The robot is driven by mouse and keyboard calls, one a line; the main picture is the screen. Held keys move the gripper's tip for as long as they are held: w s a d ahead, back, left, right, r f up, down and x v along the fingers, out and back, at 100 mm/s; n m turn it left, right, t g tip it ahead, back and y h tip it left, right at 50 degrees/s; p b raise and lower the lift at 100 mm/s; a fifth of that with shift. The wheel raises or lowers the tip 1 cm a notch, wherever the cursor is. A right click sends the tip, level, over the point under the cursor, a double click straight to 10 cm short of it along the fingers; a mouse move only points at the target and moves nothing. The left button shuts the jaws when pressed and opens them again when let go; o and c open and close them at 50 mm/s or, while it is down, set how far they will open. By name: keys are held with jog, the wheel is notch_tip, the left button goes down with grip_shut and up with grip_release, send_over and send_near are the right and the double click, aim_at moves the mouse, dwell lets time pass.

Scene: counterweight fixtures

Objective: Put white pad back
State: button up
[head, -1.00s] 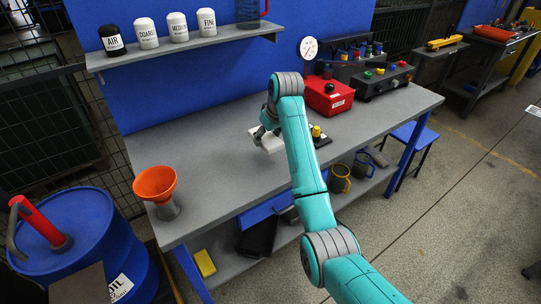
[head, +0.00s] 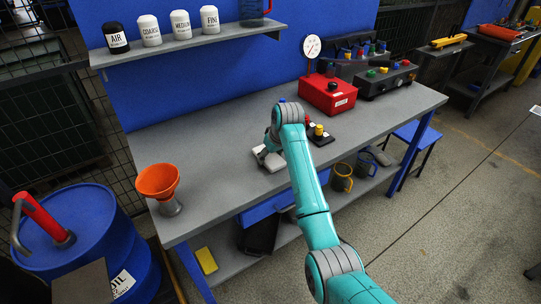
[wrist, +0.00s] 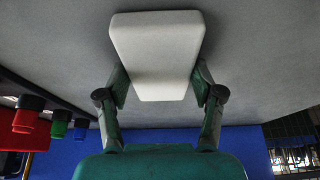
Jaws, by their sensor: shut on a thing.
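The white pad (head: 271,161) is a flat, pale block with rounded corners. In the head view it is over the front middle of the grey workbench (head: 225,160), partly hidden by my arm. My gripper (wrist: 161,82) is shut on the pad, with one finger at each long side in the wrist view, where the pad (wrist: 157,50) shows its broad face. In the head view my gripper (head: 270,146) is mostly hidden behind the arm. I cannot tell whether the pad touches the bench top.
A small black base with yellow and red knobs (head: 319,132) stands just right of the pad. A red box (head: 328,94) and control panel (head: 386,81) stand at the back right. An orange funnel (head: 158,182) is at the left end.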

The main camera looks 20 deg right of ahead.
jog(key=shift+f, duration=0.15)
jog(key=o, duration=1.1)
jog(key=v, duration=1.2)
jog(key=shift+s, duration=0.2)
